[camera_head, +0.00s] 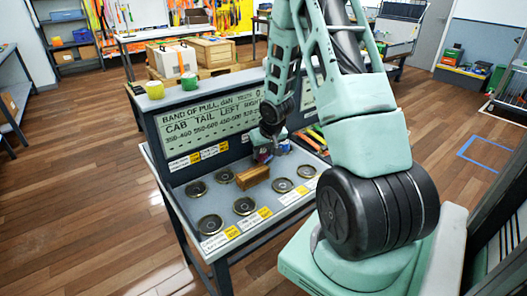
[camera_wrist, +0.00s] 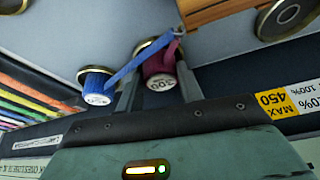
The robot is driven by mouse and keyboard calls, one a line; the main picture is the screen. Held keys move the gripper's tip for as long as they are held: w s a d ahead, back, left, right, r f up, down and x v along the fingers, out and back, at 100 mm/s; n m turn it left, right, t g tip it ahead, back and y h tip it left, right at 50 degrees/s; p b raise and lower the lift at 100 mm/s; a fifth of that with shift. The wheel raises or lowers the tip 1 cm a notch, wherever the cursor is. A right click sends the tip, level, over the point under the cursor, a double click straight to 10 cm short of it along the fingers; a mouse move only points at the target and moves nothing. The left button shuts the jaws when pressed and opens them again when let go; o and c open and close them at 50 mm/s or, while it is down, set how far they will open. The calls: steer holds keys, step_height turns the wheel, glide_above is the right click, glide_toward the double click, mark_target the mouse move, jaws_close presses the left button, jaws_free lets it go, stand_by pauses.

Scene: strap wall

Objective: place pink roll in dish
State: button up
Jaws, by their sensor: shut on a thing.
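My gripper (camera_wrist: 158,88) is shut on the pink roll (camera_wrist: 160,68), a dark magenta spool with a white printed end. A dark dish with a brass rim (camera_wrist: 141,47) shows behind the roll; I cannot tell whether they touch. A blue roll (camera_wrist: 97,90) stands beside it, with another brass rim behind it. A blue strap (camera_wrist: 140,62) runs from the blue roll across the pink one to a small grey end piece. The arm partly hides this area.
A wooden block (camera_head: 252,177) stands mid-bench among several round dishes, such as the front-left one (camera_head: 210,225). A sign board (camera_head: 205,130) rises along the back edge. Coloured straps (camera_head: 313,138) lie to the right. Yellow (camera_head: 155,90) and green (camera_head: 190,81) rolls stand on the top ledge.

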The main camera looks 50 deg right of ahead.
steer(key=shift+f, duration=0.15)
steer(key=o, duration=1.1)
